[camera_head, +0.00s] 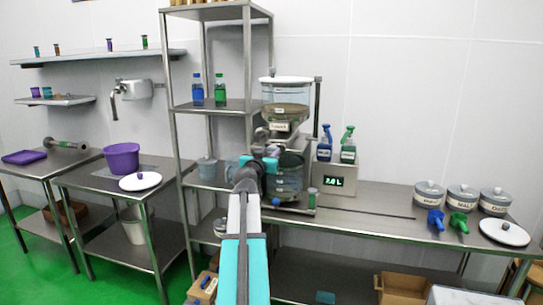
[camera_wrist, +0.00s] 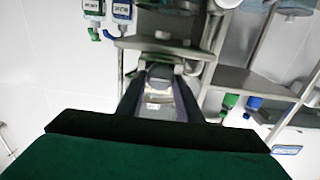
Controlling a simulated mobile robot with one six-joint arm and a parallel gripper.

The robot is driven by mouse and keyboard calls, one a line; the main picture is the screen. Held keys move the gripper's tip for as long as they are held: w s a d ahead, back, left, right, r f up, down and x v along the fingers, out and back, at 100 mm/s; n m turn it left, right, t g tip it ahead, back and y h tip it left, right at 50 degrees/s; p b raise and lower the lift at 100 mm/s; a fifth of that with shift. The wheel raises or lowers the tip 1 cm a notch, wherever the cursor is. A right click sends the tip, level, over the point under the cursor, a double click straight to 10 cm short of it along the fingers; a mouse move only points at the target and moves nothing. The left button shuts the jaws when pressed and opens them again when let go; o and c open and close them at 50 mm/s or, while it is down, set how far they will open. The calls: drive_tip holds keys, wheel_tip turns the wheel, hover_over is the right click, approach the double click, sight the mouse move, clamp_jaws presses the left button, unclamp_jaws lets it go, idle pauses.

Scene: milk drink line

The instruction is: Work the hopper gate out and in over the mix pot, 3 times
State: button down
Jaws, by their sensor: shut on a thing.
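The hopper (camera_head: 286,97) is a clear drum with a pale lid and a label, standing on a stand over the mix pot (camera_head: 286,180), a dark see-through vessel. The hopper gate (camera_head: 262,134) shows as a grey piece at the hopper's lower left, partly hidden by my arm. My gripper (camera_head: 262,152) is in front of it, just above the pot. In the wrist view my gripper (camera_wrist: 160,100) has its two dark fingers closed on a pale grey part, which fits the gate's handle. How far the gate is out cannot be told.
Labelled canisters (camera_head: 462,196) and scoops (camera_head: 447,221) are at the right. A steel shelf post (camera_head: 246,60) rises close on the left.

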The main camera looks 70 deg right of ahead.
sight(271, 151)
drive_tip(key=shift+s+a+f+b, duration=0.15)
drive_tip(key=shift+a+b, duration=0.75)
drive_tip(key=shift+a, duration=1.05)
drive_tip(key=c, duration=1.3)
unclamp_jaws()
drive_tip(key=shift+a, duration=0.2)
drive_tip(key=a+b, duration=0.3)
drive_tip(key=a, duration=0.1)
drive_tip(key=a+b, duration=0.3)
drive_tip(key=a, duration=0.2)
drive_tip(key=a+b, duration=0.3)
drive_tip(key=a, duration=0.1)
drive_tip(key=shift+s+a, duration=0.2)
drive_tip(key=shift+s, duration=0.15)
drive_tip(key=shift+o, duration=0.2)
